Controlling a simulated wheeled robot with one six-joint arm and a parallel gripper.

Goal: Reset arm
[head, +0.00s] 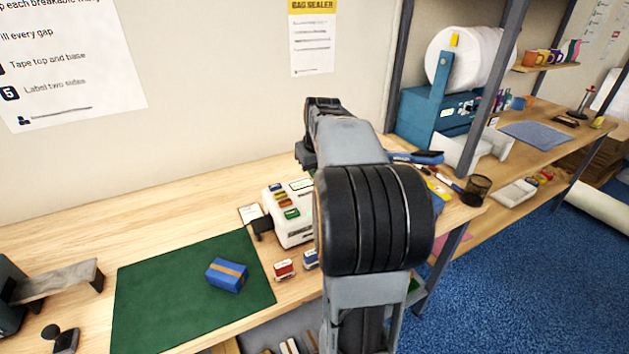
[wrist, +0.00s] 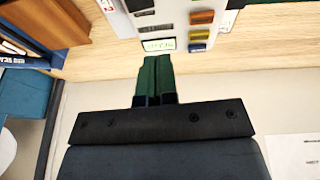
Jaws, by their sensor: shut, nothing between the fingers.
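My gripper (wrist: 154,82) shows in the wrist view with its two narrow green fingers together and nothing between them. The fingers point toward the white machine (wrist: 172,18) with coloured buttons and a small display. I cannot tell whether they touch it. In the head view my arm rises through the middle of the picture, and my fingers cannot be made out there. The white machine (head: 287,222) stands on the wooden bench, left of my arm and partly hidden behind it.
A blue taped box (head: 227,275) lies on a green mat (head: 150,314). Small red (head: 284,269) and blue (head: 310,259) items sit by the machine. A black mesh cup (head: 477,190) and a teal machine (head: 420,118) with a white roll stand right. The bench's back left is clear.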

